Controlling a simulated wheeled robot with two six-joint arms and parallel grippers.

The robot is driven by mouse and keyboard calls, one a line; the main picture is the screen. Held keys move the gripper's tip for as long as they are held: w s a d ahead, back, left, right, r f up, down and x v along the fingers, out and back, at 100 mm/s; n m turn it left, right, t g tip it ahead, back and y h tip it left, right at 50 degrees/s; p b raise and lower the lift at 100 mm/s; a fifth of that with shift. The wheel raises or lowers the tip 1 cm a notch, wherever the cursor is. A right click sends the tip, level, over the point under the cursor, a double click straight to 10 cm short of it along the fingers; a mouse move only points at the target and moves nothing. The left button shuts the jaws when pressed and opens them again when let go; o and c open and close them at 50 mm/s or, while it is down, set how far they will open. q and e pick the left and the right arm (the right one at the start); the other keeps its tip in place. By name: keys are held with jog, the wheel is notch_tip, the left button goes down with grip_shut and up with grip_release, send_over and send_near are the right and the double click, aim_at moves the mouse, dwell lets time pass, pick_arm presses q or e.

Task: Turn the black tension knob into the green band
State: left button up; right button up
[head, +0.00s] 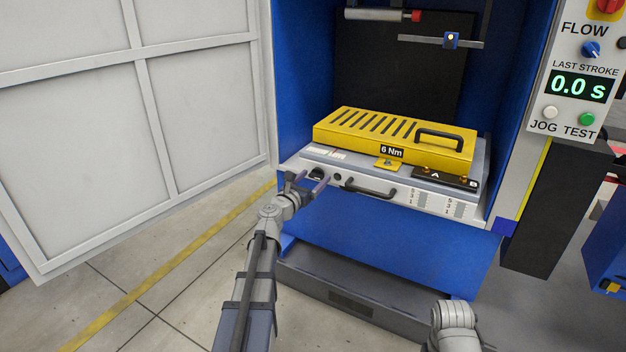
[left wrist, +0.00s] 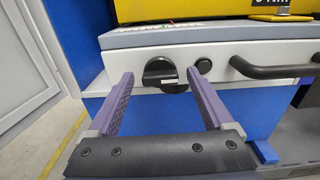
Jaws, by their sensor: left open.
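The black tension knob (head: 316,174) is on the left part of the grey fixture tray's front face. In the left wrist view the knob (left wrist: 163,76) has a raised grip bar lying roughly level, with a white mark at its right end. My left gripper (head: 313,186) is open, in front of the knob and pointing at it. In the left wrist view its two purple fingers stand left and right of the knob, with nothing between them held. My right gripper is out of view.
Right of the knob are a black button (left wrist: 204,66) and a black bar handle (head: 370,189) on the tray (head: 420,196). A yellow cover (head: 350,128) marked 6 Nm lies on the tray. A white door (head: 130,110) stands open at left. The floor below is clear.

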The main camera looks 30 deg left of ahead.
pick_arm(q)
grip_shut()
dwell(0.7)
jog(key=shift+m, duration=0.3)
jog(key=m, duration=0.4)
jog(key=shift+m, duration=0.3)
jog(key=m, duration=1.3)
jog(key=shift+m, duration=0.3)
